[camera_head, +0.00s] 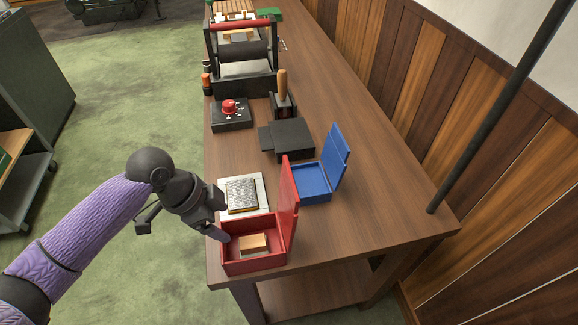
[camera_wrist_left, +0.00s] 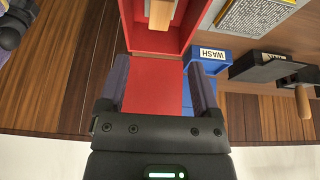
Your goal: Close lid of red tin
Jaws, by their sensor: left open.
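The red tin (camera_head: 258,264) stands open near the front left corner of the table, with a small wooden block (camera_head: 254,243) inside. Its red lid (camera_head: 289,203) is upright along the tin's right side. My left gripper (camera_head: 221,236) is by the tin's left wall in the head view, on the side opposite the lid. In the left wrist view my open left gripper (camera_wrist_left: 160,88) shows its two fingers on either side of the red lid (camera_wrist_left: 155,82) in the picture. I cannot tell whether they touch it. The right gripper is not in view.
An open blue tin (camera_head: 312,182) marked WASH in the wrist view stands just beyond the red tin. A speckled slab (camera_head: 242,195) lies behind the red tin. A black box (camera_head: 293,138), a red-knobbed box (camera_head: 232,114) and a roller press (camera_head: 241,60) stand farther back.

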